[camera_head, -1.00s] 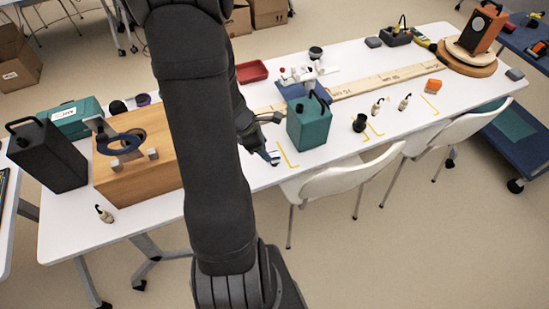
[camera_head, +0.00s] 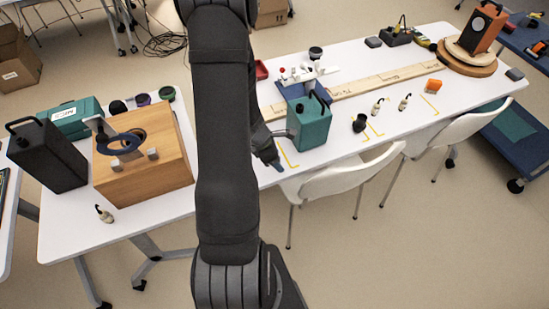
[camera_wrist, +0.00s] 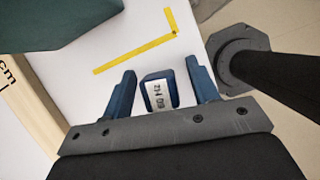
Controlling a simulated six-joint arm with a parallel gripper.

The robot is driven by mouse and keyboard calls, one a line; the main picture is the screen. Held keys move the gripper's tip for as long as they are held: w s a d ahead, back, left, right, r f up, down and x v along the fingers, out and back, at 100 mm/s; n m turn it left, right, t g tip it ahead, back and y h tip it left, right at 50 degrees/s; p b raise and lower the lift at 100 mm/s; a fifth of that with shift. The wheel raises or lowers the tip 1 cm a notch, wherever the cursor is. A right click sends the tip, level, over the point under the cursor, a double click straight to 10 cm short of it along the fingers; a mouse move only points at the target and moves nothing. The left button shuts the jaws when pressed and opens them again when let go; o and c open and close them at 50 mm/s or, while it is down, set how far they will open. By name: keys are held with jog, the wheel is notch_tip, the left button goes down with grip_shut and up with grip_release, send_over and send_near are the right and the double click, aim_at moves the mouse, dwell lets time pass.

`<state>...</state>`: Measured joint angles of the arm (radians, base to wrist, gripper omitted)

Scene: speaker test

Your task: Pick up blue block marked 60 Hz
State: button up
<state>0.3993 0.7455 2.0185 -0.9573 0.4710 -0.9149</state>
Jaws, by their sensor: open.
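The blue block marked 60 Hz (camera_wrist: 148,88) shows in the wrist view, its white label facing the camera. It lies on the white table between the two blue fingers of my gripper (camera_wrist: 161,88), which are open with a gap on each side of it. In the head view my gripper (camera_head: 273,162) is low at the table's front edge, left of the teal box. I cannot make out the block there, since my gripper and arm cover that spot.
A teal box (camera_head: 309,128) stands close to the right of my gripper. A yellow corner mark (camera_wrist: 135,50) lies just beyond the block. A wooden ruler board (camera_head: 385,80) runs behind. A white chair (camera_head: 345,178) stands at the front edge. A wooden box (camera_head: 165,165) is left of my arm.

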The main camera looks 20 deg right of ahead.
jog(key=c, duration=1.1)
jog(key=shift+o, duration=0.2)
jog(key=shift+r, duration=0.15)
